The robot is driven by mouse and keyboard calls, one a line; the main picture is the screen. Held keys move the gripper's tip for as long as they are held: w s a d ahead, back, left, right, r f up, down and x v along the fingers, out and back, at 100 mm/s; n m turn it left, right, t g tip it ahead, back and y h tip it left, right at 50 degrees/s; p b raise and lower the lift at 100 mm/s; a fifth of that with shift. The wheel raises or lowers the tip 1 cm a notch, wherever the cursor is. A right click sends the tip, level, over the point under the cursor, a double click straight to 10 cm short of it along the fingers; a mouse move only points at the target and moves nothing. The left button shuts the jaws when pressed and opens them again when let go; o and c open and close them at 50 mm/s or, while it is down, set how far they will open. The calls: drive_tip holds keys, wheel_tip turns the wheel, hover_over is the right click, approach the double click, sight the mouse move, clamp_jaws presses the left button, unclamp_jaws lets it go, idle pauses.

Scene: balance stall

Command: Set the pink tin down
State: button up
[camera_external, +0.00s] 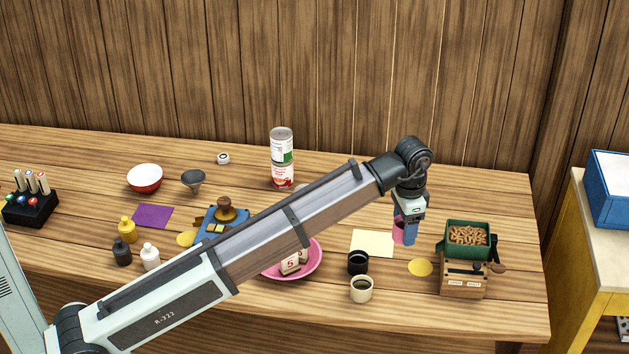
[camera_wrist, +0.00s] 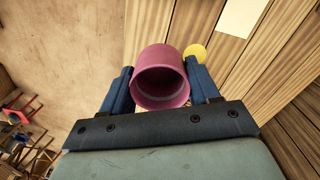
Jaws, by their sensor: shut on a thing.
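The pink tin (camera_wrist: 160,72) is between the two blue fingers of my gripper (camera_wrist: 160,84) in the wrist view. Its open end faces the camera and it looks empty inside. In the outside view my gripper (camera_external: 408,230) points down over the right part of the table, and only a strip of the pink tin (camera_external: 398,232) shows beside the blue fingers. The tin is close to the right edge of the cream sheet (camera_external: 372,243). I cannot tell whether its base touches the table.
A yellow disc (camera_external: 420,267) lies just in front of the gripper. A green crate on a wooden box (camera_external: 463,280) stands to the right. A black cup (camera_external: 358,262) and a cream cup (camera_external: 361,289) stand front left; a pink plate (camera_external: 313,267) lies further left.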

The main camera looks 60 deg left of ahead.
drive_tip(key=w+a+n, duration=0.2)
drive_tip(key=w+a, duration=0.1)
drive_tip(key=a, duration=0.8)
drive_tip(key=w+a+n, duration=0.1)
drive_tip(key=w+a, duration=0.3)
drive_tip(key=a, duration=0.7)
drive_tip(key=n, duration=0.6)
hover_over(248, 163)
wheel_tip(248, 163, down, 10)
drive_tip(key=shift+d+f, duration=0.15)
drive_tip(key=shift+f, duration=5.55)
drive_tip(key=shift+f, duration=0.15)
drive_tip(key=o, duration=1)
drive_tip(key=shift+o, duration=0.2)
wheel_tip(248, 163, up, 12)
drive_tip(key=shift+r, duration=0.2)
